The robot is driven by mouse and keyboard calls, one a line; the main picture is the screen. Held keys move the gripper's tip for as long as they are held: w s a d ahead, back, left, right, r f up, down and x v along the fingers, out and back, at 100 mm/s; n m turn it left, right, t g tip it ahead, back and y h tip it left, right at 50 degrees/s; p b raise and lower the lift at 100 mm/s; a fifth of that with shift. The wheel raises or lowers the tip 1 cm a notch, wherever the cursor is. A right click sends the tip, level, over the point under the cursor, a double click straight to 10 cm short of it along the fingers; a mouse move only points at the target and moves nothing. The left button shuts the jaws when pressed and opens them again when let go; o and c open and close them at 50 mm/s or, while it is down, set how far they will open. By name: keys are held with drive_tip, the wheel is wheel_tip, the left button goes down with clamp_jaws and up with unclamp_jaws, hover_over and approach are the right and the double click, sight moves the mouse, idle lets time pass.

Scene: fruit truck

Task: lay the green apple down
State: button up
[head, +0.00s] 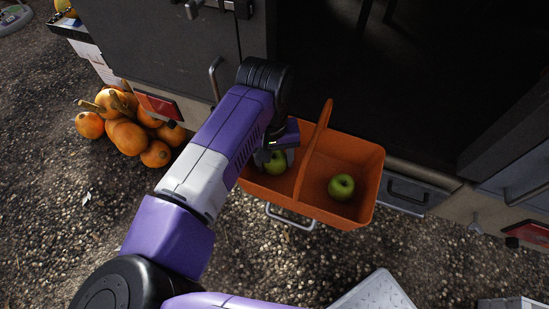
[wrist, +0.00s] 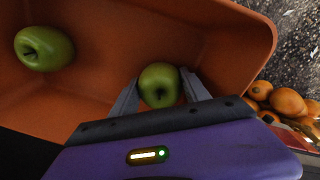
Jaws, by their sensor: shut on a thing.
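A green apple (wrist: 159,85) is between the two fingers of my gripper (wrist: 158,92) in the wrist view, and the gripper is shut on it. The same apple (head: 276,164) shows in the head view inside the left part of an orange basket (head: 345,150), partly covered by my gripper (head: 275,155). Whether it touches the basket floor I cannot tell. A second green apple (head: 341,187) lies on the basket floor in the right part. It also shows at the upper left of the wrist view (wrist: 44,48).
The basket's upright handle (head: 314,150) stands between the two apples, close beside my gripper. The dark truck body (head: 160,45) rises behind the basket. Several pumpkins (head: 129,136) are piled on the gravel at left. Basket floor between the apples is clear.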

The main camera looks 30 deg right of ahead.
drive_tip(key=shift+f+b, duration=0.25)
drive_tip(key=shift+b, duration=0.05)
idle(0.5)
drive_tip(key=o, duration=1.6)
drive_tip(key=shift+r+p, duration=2.9)
drive_tip(key=shift+r, duration=4.9)
